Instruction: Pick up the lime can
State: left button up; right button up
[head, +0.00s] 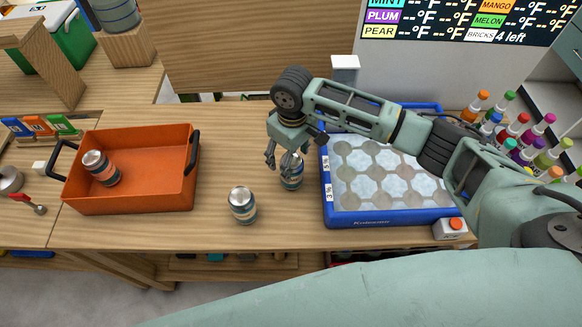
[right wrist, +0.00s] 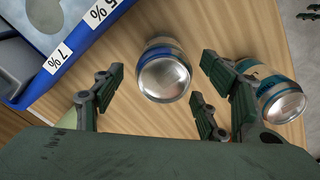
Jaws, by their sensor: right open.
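Three cans are in the head view, and none has a readable flavour name, so I cannot tell which is the lime can. A can with a blue band (head: 292,183) stands on the counter, partly hidden by my right gripper (head: 284,162). The right gripper is open above it. In the right wrist view this can (right wrist: 164,78) shows its silver top between the open fingers, with no grip on it visible. A can with a teal band (head: 243,206) stands apart to the left; the right wrist view shows it (right wrist: 278,98) beyond the right-hand fingers. My left gripper is out of view.
A blue-framed ice tray (head: 390,220) lies close right of the blue-banded can. A button box (head: 453,227) and several coloured bottles (head: 515,125) are farther right.

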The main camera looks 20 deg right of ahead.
notch_tip(320, 180, down, 5)
jog(key=shift+s+r+p, duration=0.1)
jog(key=shift+r+p, duration=0.1)
jog(key=shift+p, duration=0.65)
jog(key=shift+f, duration=0.2)
jog(key=shift+c, duration=0.5)
jog(key=c, duration=0.8)
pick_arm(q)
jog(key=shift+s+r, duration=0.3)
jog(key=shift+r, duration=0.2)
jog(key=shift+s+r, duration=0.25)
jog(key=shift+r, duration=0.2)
pick_arm(e)
jog(key=c, duration=0.6)
